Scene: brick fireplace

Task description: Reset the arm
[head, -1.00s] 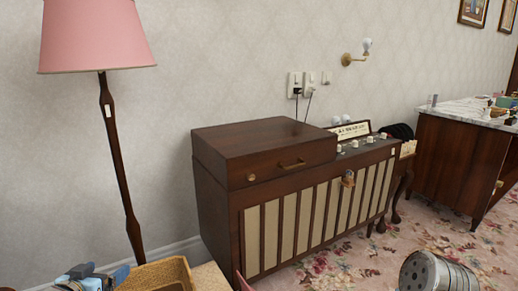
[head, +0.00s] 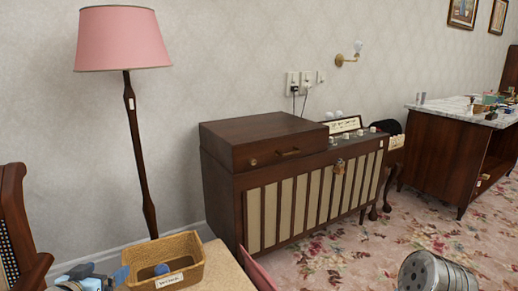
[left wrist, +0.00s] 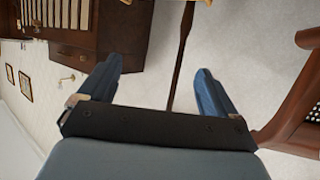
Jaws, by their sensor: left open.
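My left gripper (head: 101,273) is at the bottom left of the head view, beside the left side of a tan basket. Its two blue fingers are spread apart. In the left wrist view the left gripper (left wrist: 158,80) has nothing between its fingers but the background of wall and dark lamp pole. My right gripper is not in view. Only a metal cylindrical part of mine shows at the bottom right of the head view.
The labelled tan basket (head: 192,277) holds a small blue round thing (head: 161,269) and stands on a light surface (head: 222,268). A wooden chair (head: 18,215), pink-shaded lamp (head: 122,40), wooden radio cabinet (head: 222,205) and marble-topped cabinet (head: 437,150) stand around. Flowered carpet (head: 350,255) lies open.

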